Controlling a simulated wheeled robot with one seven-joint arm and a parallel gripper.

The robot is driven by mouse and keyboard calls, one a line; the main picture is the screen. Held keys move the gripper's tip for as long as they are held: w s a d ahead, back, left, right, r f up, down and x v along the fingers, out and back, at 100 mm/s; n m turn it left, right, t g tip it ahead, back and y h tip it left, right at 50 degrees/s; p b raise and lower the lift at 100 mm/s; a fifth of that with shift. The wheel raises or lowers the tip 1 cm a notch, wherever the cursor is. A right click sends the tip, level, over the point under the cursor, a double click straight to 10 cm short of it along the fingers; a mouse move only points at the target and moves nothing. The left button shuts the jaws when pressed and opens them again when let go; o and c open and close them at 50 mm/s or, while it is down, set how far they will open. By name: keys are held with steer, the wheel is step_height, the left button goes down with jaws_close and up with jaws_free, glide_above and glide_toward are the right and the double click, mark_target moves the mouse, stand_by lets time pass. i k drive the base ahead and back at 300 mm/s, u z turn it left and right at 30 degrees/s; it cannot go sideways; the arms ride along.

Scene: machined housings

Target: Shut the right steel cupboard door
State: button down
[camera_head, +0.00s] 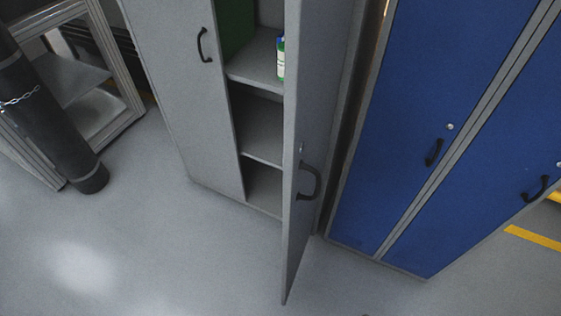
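The grey steel cupboard stands in the upper middle of the head view. Its right door (318,120) stands open, swung out toward me and seen nearly edge-on, with a black handle (316,181) and a small lock above it. The left door (188,110) is closed and has its own black handle (203,45). Between the doors the shelves (262,125) show, with a bottle (281,57) and a green thing (236,25) on the upper part. My gripper is not in view.
A blue two-door cupboard (420,95) stands close on the right. At the left are a metal frame (105,60) and a dark cylinder (55,115) with a chain. The grey floor (180,260) in front is clear. A yellow line (532,237) shows at right.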

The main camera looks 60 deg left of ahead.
mark_target(317, 32)
steer(key=u, duration=2.15)
steer(key=i, duration=0.5)
steer(key=z, duration=0.05)
steer(key=k, duration=0.6)
steer(key=z, duration=0.3)
